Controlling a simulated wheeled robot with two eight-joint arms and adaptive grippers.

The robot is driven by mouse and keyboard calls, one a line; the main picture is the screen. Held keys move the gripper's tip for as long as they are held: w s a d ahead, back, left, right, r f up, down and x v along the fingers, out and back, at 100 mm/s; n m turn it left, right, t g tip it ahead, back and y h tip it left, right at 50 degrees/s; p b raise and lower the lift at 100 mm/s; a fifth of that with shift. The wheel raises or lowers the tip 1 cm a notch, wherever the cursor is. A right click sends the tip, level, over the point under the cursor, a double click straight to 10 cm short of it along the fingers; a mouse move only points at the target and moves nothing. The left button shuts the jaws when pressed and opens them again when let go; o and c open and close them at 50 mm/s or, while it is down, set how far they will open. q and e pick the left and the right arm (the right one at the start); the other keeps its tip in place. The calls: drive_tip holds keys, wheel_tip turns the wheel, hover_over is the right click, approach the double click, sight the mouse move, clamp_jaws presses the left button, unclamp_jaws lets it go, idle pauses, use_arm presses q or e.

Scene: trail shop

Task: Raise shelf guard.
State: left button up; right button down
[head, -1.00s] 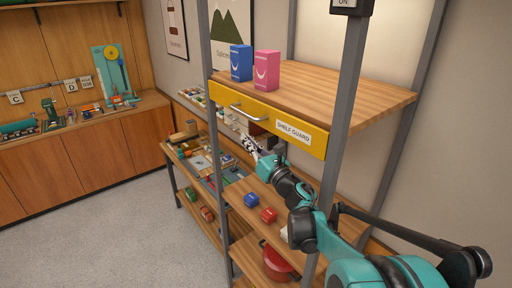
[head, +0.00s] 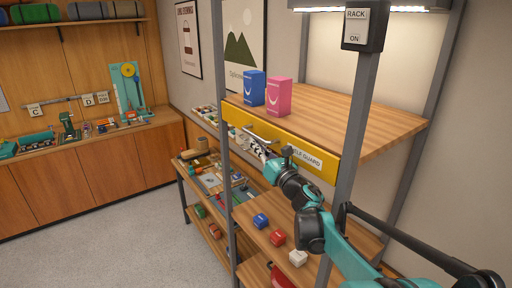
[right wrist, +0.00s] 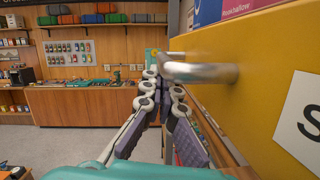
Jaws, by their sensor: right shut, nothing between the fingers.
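The shelf guard (head: 240,117) is a yellow panel along the front edge of the upper wooden shelf, with a metal bar handle (head: 260,134) and a "SHELF GUARD" label (head: 308,159). My right gripper (head: 262,148) is at the guard's front, just below the handle, and the arm hides part of the label. In the right wrist view, the gripper's fingers (right wrist: 160,82) are together and empty. The handle (right wrist: 205,72) is blurred and close beside and above the fingertips, with the yellow guard (right wrist: 270,80) at the right. Contact cannot be told. My left gripper is out of view.
A blue box (head: 253,88) and a pink box (head: 278,97) stand on the upper shelf behind the guard. A grey post (head: 358,125) carries a rack switch (head: 361,26) marked ON. The lower shelf (head: 250,222) holds small blue, red and white items.

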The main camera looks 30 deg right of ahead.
sight(256, 136)
wheel_tip(256, 136, up, 8)
drive_tip(key=p, duration=0.3)
drive_tip(key=shift+f, duration=0.25)
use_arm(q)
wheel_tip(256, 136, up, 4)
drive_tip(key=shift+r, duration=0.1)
use_arm(e)
wheel_tip(256, 136, down, 5)
drive_tip(key=b, duration=0.4)
use_arm(q)
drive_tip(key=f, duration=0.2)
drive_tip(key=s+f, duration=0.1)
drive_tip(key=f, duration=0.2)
drive_tip(key=shift+b, duration=0.35)
use_arm(e)
drive_tip(key=v, duration=1)
drive_tip(key=shift+a+r, duration=0.35)
drive_tip(key=shift+a, duration=0.15)
